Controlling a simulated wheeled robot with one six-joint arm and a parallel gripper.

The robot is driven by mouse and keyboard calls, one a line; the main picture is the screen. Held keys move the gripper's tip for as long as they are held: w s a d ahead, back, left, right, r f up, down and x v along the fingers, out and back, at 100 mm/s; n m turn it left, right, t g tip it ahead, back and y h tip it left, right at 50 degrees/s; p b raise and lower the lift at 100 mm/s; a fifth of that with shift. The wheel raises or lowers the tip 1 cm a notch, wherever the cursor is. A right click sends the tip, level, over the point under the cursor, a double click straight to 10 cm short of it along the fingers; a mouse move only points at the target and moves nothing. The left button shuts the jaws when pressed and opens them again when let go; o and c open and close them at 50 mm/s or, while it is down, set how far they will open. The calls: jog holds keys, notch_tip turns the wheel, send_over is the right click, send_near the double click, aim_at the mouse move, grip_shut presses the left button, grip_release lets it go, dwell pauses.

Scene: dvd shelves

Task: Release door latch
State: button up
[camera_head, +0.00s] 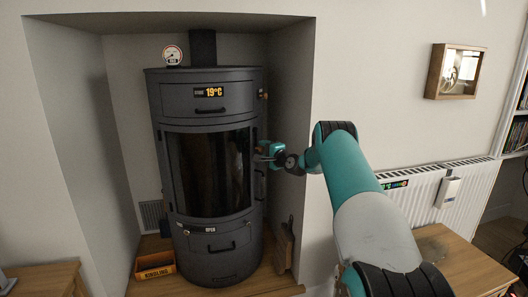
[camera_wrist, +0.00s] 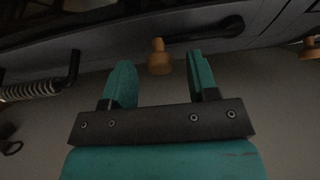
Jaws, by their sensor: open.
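The dark grey stove (camera_head: 206,190) stands in the alcove with its curved glass door (camera_head: 212,172) facing front. My gripper (camera_head: 261,150) is at the right edge of the door. In the wrist view my gripper (camera_wrist: 160,75) is open, its two teal fingers apart. A wooden knob (camera_wrist: 160,58) shows between the fingertips, beside a dark curved handle (camera_wrist: 205,33); this looks like the door latch. I see no finger touching the knob. A coiled-spring handle (camera_wrist: 32,90) is left of the fingers. In the head view my gripper hides the latch.
Another wooden knob (camera_wrist: 309,48) is at the right edge of the wrist view. The alcove wall is close to the right of the stove. A kindling box (camera_head: 155,266) stands on the hearth at left. A radiator (camera_head: 425,198) and a wooden table (camera_head: 455,258) are at right.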

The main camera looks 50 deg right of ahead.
jog(key=shift+w, duration=0.25)
grip_shut()
